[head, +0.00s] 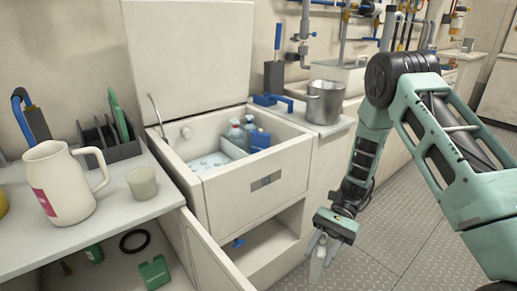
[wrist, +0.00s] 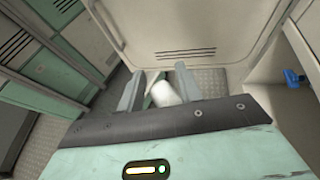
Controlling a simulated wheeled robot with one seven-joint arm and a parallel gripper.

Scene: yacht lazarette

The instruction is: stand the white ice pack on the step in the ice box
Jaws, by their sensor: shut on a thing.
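My gripper (head: 319,248) is shut on the white ice pack (head: 317,268), low over the floor, in front and to the right of the ice box (head: 255,206). In the wrist view the white ice pack (wrist: 164,94) shows between the fingers, tilted and partly hidden. The ice box is open with its lid (head: 188,50) raised. Inside it, several clear bottles (head: 236,134) and a blue pack (head: 259,140) stand at the back right. Ice (head: 209,162) covers the bottom at left. The step is mostly hidden by these things.
A white jug (head: 62,185), a cup (head: 142,182) and a dark rack (head: 108,140) stand on the left counter. A metal pot (head: 325,102) stands right of the ice box. An open door (head: 212,252) and an open lower shelf are below. The floor (head: 395,225) at right is clear.

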